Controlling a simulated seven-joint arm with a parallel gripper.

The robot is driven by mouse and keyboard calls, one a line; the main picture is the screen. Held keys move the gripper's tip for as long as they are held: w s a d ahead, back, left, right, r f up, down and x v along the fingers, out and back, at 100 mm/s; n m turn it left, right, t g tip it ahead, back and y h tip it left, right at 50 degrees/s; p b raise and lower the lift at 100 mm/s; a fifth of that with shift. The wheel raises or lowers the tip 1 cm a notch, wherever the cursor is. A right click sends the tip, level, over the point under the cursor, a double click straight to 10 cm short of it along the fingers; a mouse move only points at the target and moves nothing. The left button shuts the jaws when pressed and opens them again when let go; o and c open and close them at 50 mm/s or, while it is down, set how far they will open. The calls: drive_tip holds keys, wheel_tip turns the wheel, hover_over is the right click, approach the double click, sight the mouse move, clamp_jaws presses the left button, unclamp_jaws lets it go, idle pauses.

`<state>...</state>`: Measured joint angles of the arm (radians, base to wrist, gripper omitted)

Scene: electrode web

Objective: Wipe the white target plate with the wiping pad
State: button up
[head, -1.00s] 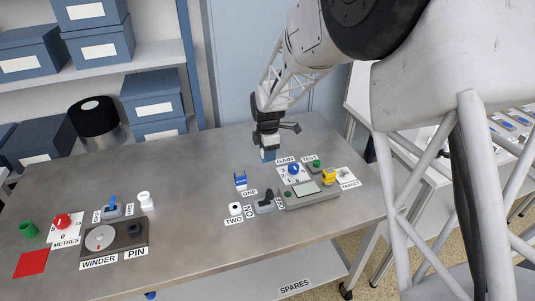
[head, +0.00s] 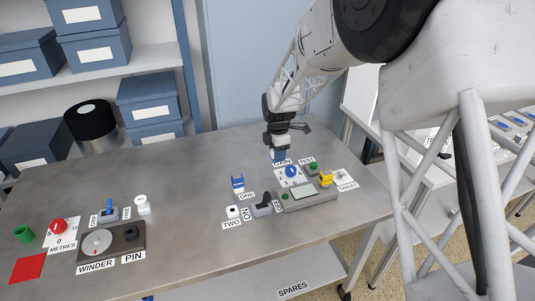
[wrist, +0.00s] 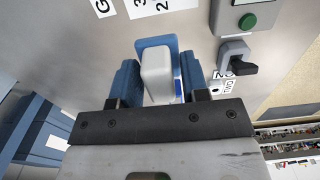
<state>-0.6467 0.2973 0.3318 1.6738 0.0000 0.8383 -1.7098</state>
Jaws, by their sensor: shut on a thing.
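My gripper (head: 278,156) is above the back of the table, just behind the GAIN dial. In the wrist view my gripper (wrist: 157,85) is shut on the wiping pad (wrist: 157,72), a white block with a blue edge around its far end. The pad is clear of the table as far as I can tell; its wiping face is hidden. The white target plate (head: 344,174) lies at the right of the table by the TARGET label, to the right of my gripper. The yellow piece beside it partly crowds its left side.
The yellow piece (head: 326,178) and a grey unit with a screen (head: 306,194) stand near the plate.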

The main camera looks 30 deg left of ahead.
drive_tip(key=w+d, duration=0.6)
drive_tip(key=d, duration=0.3)
drive_tip(key=w+d+f, duration=0.1)
drive_tip(key=w+d, duration=0.6)
drive_tip(key=d, duration=0.3)
drive_tip(key=shift+w+d, duration=0.2)
drive_tip(key=shift+w, duration=0.1)
drive_tip(key=shift+f, duration=0.2)
